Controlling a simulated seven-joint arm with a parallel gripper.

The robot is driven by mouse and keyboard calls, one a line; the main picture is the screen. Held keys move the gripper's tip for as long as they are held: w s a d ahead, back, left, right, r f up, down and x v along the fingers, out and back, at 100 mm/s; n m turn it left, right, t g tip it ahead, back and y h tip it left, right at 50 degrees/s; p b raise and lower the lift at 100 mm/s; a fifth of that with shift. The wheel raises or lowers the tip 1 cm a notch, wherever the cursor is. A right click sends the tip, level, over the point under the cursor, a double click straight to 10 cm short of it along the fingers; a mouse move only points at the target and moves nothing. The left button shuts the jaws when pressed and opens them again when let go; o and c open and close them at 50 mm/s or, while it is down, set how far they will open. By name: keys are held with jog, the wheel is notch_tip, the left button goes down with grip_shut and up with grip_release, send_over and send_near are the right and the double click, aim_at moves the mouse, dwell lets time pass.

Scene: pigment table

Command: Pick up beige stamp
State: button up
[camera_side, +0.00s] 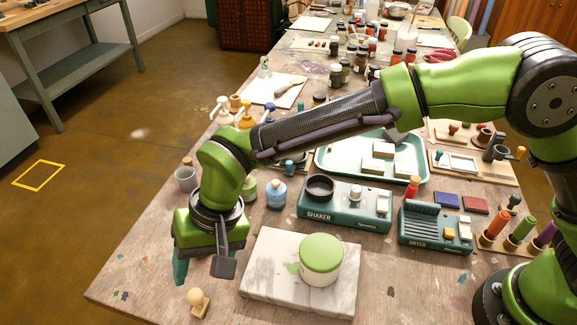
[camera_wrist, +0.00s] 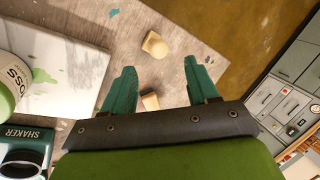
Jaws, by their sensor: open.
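The beige stamp (camera_side: 197,300) stands near the front left edge of the table, with a rounded knob on a small block base. It also shows in the wrist view (camera_wrist: 154,44), just beyond the fingertips and roughly between their lines. My gripper (camera_side: 181,270) hangs above and a little left of the stamp in the side view, not touching it. In the wrist view its two teal fingers (camera_wrist: 158,68) are spread apart with nothing held between them. A second small pale object (camera_wrist: 150,101) is partly hidden behind the gripper's dark bar.
A marble slab (camera_side: 258,282) with a green-lidded jar (camera_side: 321,259) stands right of the stamp. Behind it are a shaker (camera_side: 343,214) and a dryer (camera_side: 435,228). Bottles and a grey cup (camera_side: 187,180) stand behind my gripper. The table edge is close to the stamp.

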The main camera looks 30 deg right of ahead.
aim_at(196, 292)
jog(key=shift+x, duration=3.5)
jog(key=shift+d, duration=0.1)
grip_shut()
